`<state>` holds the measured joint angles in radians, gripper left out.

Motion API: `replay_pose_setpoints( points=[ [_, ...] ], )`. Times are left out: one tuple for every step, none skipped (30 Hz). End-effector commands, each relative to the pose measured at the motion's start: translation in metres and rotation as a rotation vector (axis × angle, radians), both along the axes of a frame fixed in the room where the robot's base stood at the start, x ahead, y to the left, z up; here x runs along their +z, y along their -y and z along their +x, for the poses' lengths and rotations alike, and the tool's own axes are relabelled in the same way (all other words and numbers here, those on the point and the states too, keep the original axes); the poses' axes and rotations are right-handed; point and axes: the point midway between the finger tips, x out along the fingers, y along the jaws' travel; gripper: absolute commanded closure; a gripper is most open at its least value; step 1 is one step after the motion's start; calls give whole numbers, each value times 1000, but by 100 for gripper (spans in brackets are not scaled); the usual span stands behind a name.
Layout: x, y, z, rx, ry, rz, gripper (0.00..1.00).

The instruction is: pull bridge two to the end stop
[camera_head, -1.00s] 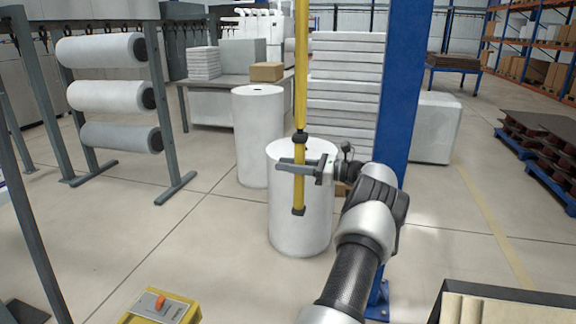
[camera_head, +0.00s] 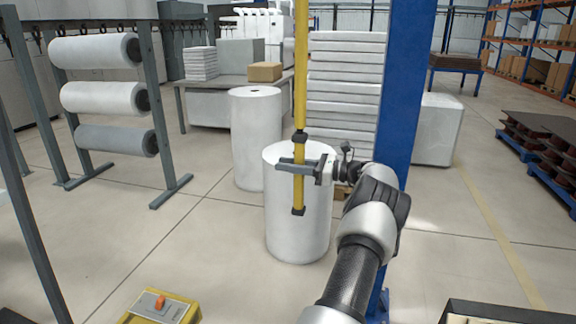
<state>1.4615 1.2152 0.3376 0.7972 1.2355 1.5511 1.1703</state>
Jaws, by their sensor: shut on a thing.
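A yellow pole (camera_head: 300,75) hangs down from above the top edge of the view, with a dark collar (camera_head: 299,136) partway down and a dark end piece at its bottom. My gripper (camera_head: 298,166) is shut on the pole's lower section, just below the collar. The pole hangs nearly upright in front of a large white roll (camera_head: 290,235). What the pole hangs from is out of view. Neither bridge two nor the end stop can be made out.
A blue post (camera_head: 402,90) stands close to the right of my gripper and behind my arm. A yellow control box with an orange switch (camera_head: 160,303) is at the bottom left. A rack of rolls (camera_head: 165,130) stands left. An open-topped box (camera_head: 505,314) is bottom right.

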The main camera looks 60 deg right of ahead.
Motion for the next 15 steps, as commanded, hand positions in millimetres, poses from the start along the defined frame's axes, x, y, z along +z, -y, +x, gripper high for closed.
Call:
replay_pose_setpoints(
  points=[
    [3, -2, 2, 6, 5, 2, 100],
    [3, -2, 2, 6, 5, 2, 100],
    [3, -2, 2, 6, 5, 2, 100],
    [3, -2, 2, 6, 5, 2, 100],
    [2, -2, 2, 6, 5, 2, 73],
    [2, -2, 2, 6, 5, 2, 67],
    [2, -2, 2, 5, 4, 1, 61],
    [2, -2, 2, 5, 4, 1, 58],
    [2, -1, 2, 4, 3, 1, 58],
    [2, -1, 2, 4, 3, 1, 58],
    [1, -1, 1, 3, 3, 1, 58],
    [1, -1, 1, 3, 2, 1, 58],
    [1, -1, 1, 3, 2, 1, 58],
    [1, -1, 1, 2, 2, 1, 58],
    [1, -1, 1, 2, 1, 0, 58]
  ],
)
